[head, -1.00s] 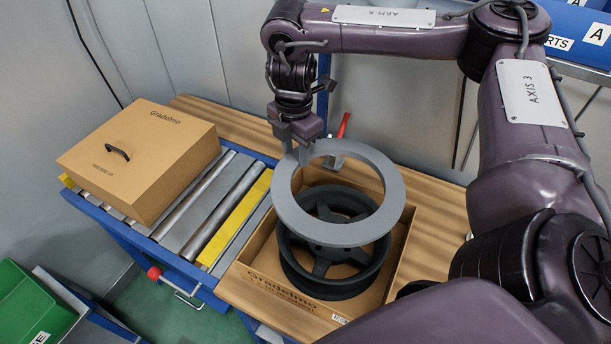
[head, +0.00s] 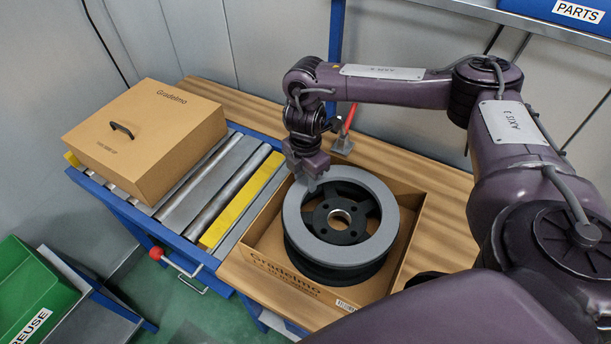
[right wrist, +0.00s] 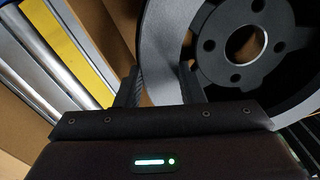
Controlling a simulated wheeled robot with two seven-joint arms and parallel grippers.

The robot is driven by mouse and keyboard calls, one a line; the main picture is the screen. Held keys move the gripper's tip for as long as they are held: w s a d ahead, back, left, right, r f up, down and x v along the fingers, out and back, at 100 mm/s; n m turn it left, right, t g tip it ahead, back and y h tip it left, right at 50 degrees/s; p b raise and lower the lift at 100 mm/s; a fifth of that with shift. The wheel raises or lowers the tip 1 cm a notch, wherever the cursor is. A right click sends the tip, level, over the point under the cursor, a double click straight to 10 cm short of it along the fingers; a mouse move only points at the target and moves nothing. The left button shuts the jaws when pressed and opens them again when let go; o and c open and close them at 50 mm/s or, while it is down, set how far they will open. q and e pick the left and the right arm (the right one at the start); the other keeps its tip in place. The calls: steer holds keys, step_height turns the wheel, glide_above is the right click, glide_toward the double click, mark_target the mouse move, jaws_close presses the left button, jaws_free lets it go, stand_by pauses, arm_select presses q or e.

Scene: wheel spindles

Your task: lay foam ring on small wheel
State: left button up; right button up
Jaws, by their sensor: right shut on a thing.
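The grey foam ring (head: 293,219) is level over the dark small wheel (head: 340,221) in the head view, roughly centred on it. Whether the ring touches the wheel's rim or hovers just above it I cannot tell. The wheel lies flat in an open cardboard box (head: 412,215), its hub and bolt holes showing through the ring. My right gripper (head: 312,183) is shut on the ring's upper-left edge. In the right wrist view the ring (right wrist: 160,60) passes between the two fingers (right wrist: 160,85), with the wheel (right wrist: 225,50) behind it. My left gripper is not in view.
A closed cardboard box (head: 150,135) with a black handle sits on the roller conveyor (head: 215,195) at left. A red-handled clamp (head: 346,130) stands behind the open box. A green bin (head: 30,295) is at lower left. The wooden bench (head: 445,205) is bare at right.

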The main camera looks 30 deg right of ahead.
steer(key=shift+f, duration=0.1)
steer(key=o, duration=1)
step_height(320, 180, up, 2)
steer(key=shift+r+b, duration=0.2)
steer(key=shift+b, duration=0.2)
step_height(320, 180, up, 10)
steer(key=p, duration=0.3)
steer(key=shift+f, duration=0.15)
